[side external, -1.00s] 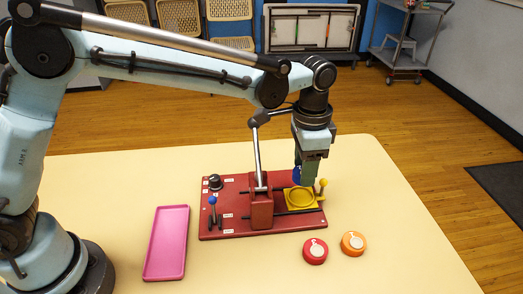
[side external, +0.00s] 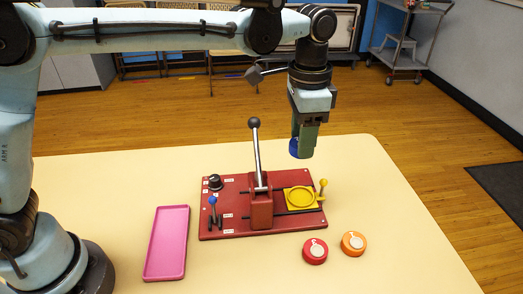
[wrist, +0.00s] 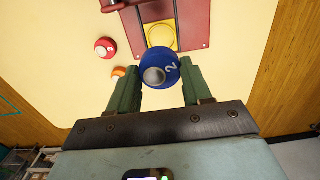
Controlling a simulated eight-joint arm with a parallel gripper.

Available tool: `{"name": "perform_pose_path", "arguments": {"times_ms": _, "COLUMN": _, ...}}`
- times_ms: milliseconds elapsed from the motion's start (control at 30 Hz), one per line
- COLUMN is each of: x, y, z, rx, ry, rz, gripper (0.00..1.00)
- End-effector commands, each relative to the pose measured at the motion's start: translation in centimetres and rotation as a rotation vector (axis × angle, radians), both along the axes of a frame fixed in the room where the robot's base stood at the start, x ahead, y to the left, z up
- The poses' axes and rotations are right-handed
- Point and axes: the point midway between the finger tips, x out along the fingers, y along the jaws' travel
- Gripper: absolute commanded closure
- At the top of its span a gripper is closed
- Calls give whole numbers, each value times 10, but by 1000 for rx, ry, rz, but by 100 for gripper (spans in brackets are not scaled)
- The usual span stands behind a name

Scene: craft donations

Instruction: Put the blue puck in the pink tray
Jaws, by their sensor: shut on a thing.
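My gripper (side external: 305,143) is shut on the blue puck (side external: 295,147) and holds it in the air above the table, over the back right of the red press board. In the wrist view the blue puck (wrist: 161,70) sits between the two green fingers, with a grey round spot and a white mark on its face. The fingers hide part of it in the side view. The pink tray (side external: 167,243) lies flat and empty on the table at the left, well away from my gripper.
The red board (side external: 233,205) carries an upright lever (side external: 256,150), a small blue-knobbed lever (side external: 213,200) and an empty yellow holder (side external: 287,193). A red puck (side external: 315,251) and an orange puck (side external: 353,243) lie at the front right. The table between board and tray is clear.

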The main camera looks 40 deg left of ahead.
Motion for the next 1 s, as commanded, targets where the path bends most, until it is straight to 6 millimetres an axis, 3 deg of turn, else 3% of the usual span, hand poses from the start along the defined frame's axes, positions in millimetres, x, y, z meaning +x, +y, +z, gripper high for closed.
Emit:
{"name": "perform_pose_path", "arguments": {"times_ms": 200, "x": -38, "y": 30, "z": 22, "rx": 0, "ry": 0, "rz": 3, "gripper": 74}}
{"name": "perform_pose_path", "arguments": {"times_ms": 500, "x": -99, "y": 70, "z": 37, "rx": 0, "ry": 0, "rz": 3, "gripper": 74}}
{"name": "perform_pose_path", "arguments": {"times_ms": 767, "x": -154, "y": 102, "z": 33, "rx": 0, "ry": 0, "rz": 3, "gripper": 74}}
{"name": "perform_pose_path", "arguments": {"times_ms": 1000, "x": -201, "y": 125, "z": 17, "rx": 0, "ry": 0, "rz": 3, "gripper": 74}}
